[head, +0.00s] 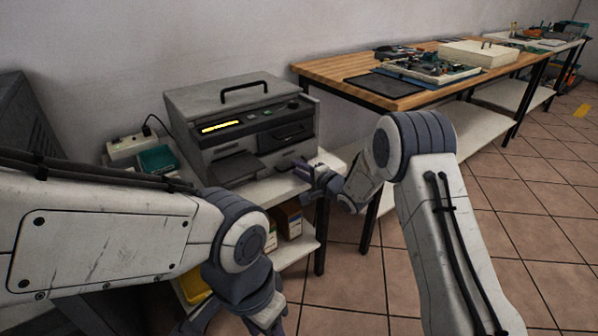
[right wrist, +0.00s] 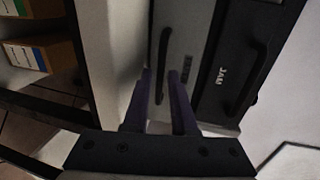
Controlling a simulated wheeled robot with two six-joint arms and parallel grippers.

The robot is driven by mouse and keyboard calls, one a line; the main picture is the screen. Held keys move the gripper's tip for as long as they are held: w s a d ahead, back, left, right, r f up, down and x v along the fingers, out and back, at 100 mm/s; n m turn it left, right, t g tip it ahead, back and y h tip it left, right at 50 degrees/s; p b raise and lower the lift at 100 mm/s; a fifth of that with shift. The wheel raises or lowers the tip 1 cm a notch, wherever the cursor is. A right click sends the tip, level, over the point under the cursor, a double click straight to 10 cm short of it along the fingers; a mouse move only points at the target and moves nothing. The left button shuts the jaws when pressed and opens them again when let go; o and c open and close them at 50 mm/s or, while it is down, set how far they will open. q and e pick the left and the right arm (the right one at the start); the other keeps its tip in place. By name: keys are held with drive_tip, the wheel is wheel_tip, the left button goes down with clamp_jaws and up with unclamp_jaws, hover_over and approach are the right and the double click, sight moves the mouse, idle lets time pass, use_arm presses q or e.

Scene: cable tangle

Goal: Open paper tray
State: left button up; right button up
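The grey printer-like machine (head: 238,120) stands on a white shelf table by the wall. In the right wrist view its dark panel marked JAM (right wrist: 225,85) has a black handle (right wrist: 250,75). Beside that is a lighter grey front (right wrist: 185,40) with a slim dark handle (right wrist: 162,50), probably the paper tray's. My right gripper (head: 303,170) is at the machine's lower right front. In the wrist view its two purple fingers (right wrist: 160,85) are apart, with the slim handle's end between them; contact is unclear. My left gripper (head: 262,318) hangs low at the bottom edge, fingers partly cut off.
An output flap (head: 258,164) juts from the machine's front. A power strip (head: 127,146) and teal box (head: 157,159) stand left of it. Small boxes (head: 290,219) lie on the shelf below. A wooden workbench (head: 337,72) stands to the right; tiled floor is open.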

clamp_jaws()
idle(1.4)
